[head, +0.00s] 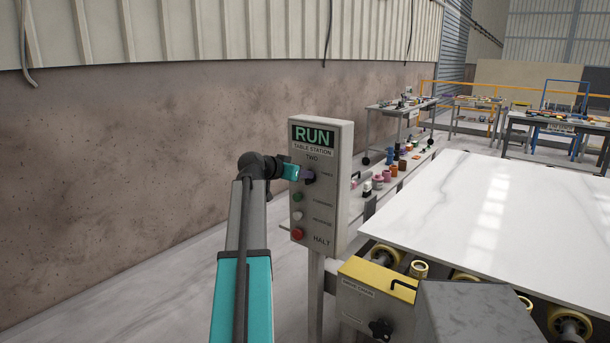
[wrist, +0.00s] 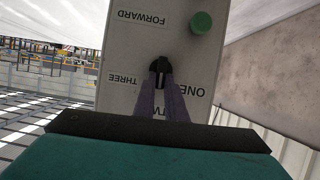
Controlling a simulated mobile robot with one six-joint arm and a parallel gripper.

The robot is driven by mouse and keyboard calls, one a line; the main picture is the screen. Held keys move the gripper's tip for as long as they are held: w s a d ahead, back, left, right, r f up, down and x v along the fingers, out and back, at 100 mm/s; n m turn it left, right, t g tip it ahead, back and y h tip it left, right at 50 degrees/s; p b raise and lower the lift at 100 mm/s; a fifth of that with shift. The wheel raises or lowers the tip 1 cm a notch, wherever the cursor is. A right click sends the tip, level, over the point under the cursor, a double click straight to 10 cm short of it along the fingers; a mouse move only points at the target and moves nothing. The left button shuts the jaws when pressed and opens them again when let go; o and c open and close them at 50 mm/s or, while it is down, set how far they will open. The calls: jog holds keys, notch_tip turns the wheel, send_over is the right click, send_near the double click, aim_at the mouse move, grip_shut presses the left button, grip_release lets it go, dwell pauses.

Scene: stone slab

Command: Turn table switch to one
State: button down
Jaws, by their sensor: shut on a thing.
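The table switch is a small black knob (head: 310,180) on the grey panel (head: 331,215) marked RUN, TABLE STATION and HALT. In the wrist view, which shows the panel upside down, the knob (wrist: 160,69) sits among the labels ONE, TWO and THREE. TWO is partly hidden behind my fingers. My gripper (head: 305,175) is at the knob in the head view. In the wrist view its purple fingers (wrist: 161,84) are shut on the knob's sides. I cannot clearly tell which label the knob points to.
Below the knob are a green button (head: 297,197), a white button (head: 297,215) and a red button (head: 297,233). The green button also shows in the wrist view (wrist: 202,23). A white slab (head: 500,220) lies on rollers at right. A wall (head: 130,150) stands at left.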

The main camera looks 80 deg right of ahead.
jog(key=shift+s, duration=0.1)
jog(key=shift+w+d+f+n+g+y+b, duration=0.15)
jog(key=shift+w+f+n+g+y+b, duration=0.1)
jog(key=shift+n+g, duration=0.85)
jog(key=shift+w+d+f+n+g+y+b, duration=0.2)
jog(key=shift+n+g, duration=0.45)
jog(key=shift+n, duration=1)
jog(key=shift+w+d+f+n+g+y+b, duration=0.1)
jog(key=shift+w+f+n+g+y, duration=0.2)
jog(key=shift+n+g, duration=0.8)
jog(key=shift+n, duration=0.35)
jog(key=c, duration=1.8)
grip_release()
jog(key=shift+a+r+t, duration=0.1)
jog(key=shift+t, duration=0.15)
jog(key=shift+w, duration=0.1)
